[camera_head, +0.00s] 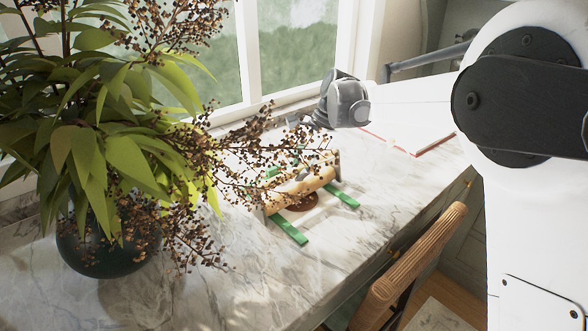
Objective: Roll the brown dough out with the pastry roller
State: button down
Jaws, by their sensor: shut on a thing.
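My gripper (306,130) reaches down from the grey wrist behind the roller. It is shut on the pastry roller, but berry sprays hide its fingertips and the grip.
Green strips (288,229) stick out from the board. A leafy plant in a dark round vase (108,250) stands at left, its sprays hanging over the work area. A wooden chair back (410,262) is at the front edge. A red-edged white sheet (412,137) lies behind right.

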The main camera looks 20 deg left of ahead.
jog(key=shift+s+d+f+b, duration=0.1)
jog(key=shift+s+d, duration=0.25)
jog(key=shift+d, duration=0.2)
jog(key=shift+s+d+r+b, duration=0.1)
jog(key=shift+s+d, duration=0.25)
jog(key=shift+d, duration=0.2)
jog(key=shift+s+d+f+b, duration=0.1)
jog(key=shift+s+d, duration=0.25)
jog(key=shift+d, duration=0.2)
jog(key=shift+w+a+p, duration=0.1)
jog(key=shift+w+a, duration=0.6)
jog(key=shift+a, duration=0.4)
jog(key=shift+w+a+p, duration=0.1)
jog(key=shift+w+a, duration=0.55)
jog(key=shift+a, duration=0.4)
jog(key=shift+w+a+p, duration=0.1)
jog(key=shift+w+a, duration=0.6)
jog(key=shift+a, duration=0.4)
notch_tip(320, 180, up, 7)
jog(key=p, duration=0.3)
jog(key=shift+p, duration=0.3)
